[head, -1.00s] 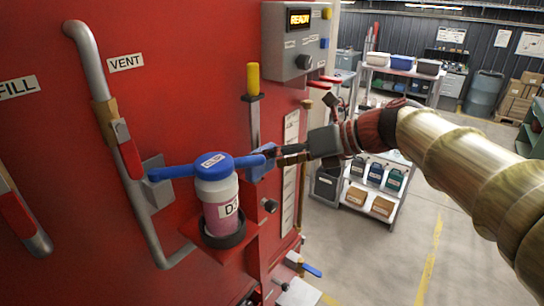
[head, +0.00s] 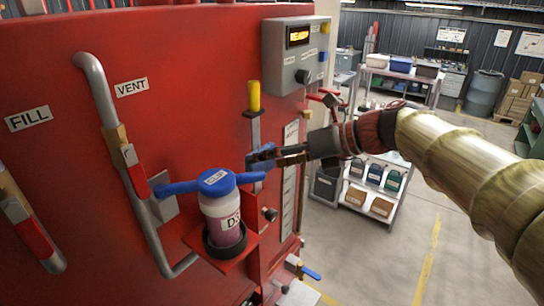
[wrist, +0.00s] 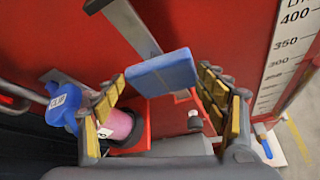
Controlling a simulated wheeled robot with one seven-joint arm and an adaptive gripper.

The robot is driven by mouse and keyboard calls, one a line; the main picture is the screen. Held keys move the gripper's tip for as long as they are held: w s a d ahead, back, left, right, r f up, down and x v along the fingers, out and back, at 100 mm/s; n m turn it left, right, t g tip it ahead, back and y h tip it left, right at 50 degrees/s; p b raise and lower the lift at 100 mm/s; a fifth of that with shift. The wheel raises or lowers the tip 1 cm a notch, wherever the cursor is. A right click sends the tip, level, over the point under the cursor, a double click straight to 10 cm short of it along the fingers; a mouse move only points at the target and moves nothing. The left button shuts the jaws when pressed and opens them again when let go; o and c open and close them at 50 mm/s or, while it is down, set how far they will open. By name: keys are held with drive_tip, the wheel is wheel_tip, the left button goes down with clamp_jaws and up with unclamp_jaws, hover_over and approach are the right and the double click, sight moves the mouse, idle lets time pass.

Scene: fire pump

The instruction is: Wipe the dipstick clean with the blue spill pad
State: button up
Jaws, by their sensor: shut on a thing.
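My gripper (wrist: 165,105) is shut on the blue spill pad (wrist: 162,72), a flat blue block between its yellow-padded fingers. In the head view the gripper (head: 268,157) is in front of the red tank, just below the dipstick's yellow handle. The dipstick (head: 254,95) stands upright on the tank face, yellow handle on top, with a grey strip below it. In the wrist view a grey strip (wrist: 130,25) runs down behind the pad. The pad covers part of it; I cannot tell whether they touch.
A bottle with a blue winged cap (head: 222,215) sits in a red holder just below and left of my gripper. Grey pipes with red-handled valves (head: 130,160) are further left. A grey control box (head: 298,52) is above right.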

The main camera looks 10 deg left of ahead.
drive_tip(key=shift+r+p, duration=0.6)
drive_tip(key=shift+r, duration=0.1)
drive_tip(key=shift+r, duration=0.1)
drive_tip(key=shift+r+p, duration=0.5)
drive_tip(key=shift+r, duration=0.85)
drive_tip(key=shift+d, duration=0.1)
drive_tip(key=shift+s+d, duration=0.3)
drive_tip(key=shift+d, duration=0.35)
drive_tip(key=shift+f, duration=0.1)
